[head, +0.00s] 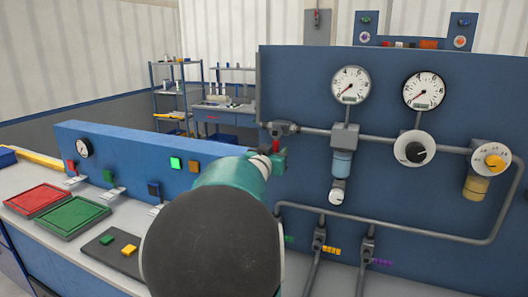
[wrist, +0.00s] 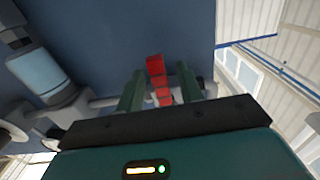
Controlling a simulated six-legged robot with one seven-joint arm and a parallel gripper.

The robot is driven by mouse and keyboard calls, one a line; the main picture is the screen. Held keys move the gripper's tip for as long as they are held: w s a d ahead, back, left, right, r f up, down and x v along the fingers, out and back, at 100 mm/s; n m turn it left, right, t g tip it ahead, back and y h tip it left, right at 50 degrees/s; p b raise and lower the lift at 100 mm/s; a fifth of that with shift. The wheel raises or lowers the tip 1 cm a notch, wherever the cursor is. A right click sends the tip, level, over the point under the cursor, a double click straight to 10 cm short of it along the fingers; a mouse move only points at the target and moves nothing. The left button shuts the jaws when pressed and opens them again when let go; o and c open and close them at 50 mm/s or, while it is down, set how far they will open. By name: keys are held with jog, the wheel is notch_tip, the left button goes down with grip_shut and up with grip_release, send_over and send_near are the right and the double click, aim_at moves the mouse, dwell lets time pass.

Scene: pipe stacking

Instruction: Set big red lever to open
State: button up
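The big red lever (wrist: 155,66) shows in the wrist view, standing out from a grey pipe fitting on the blue panel. In the head view a small part of the red lever (head: 277,161) shows beside my fingers, below the grey valve fitting (head: 283,128). My gripper (wrist: 158,83) has its two green fingers apart, one on each side of the lever, with narrow gaps visible. In the head view my arm hides most of my gripper (head: 279,161) and part of the lever. Whether a finger touches the lever is hard to tell.
The blue panel (head: 385,205) carries two white gauges (head: 350,84), a black-knobbed dial (head: 415,149), a yellow-knobbed dial (head: 491,162) and grey pipes. At left, a bench holds a red tray (head: 38,200) and a green tray (head: 73,217). A shelf rack (head: 178,97) stands behind.

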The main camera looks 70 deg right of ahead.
jog(key=shift+d, duration=0.35)
grip_shut()
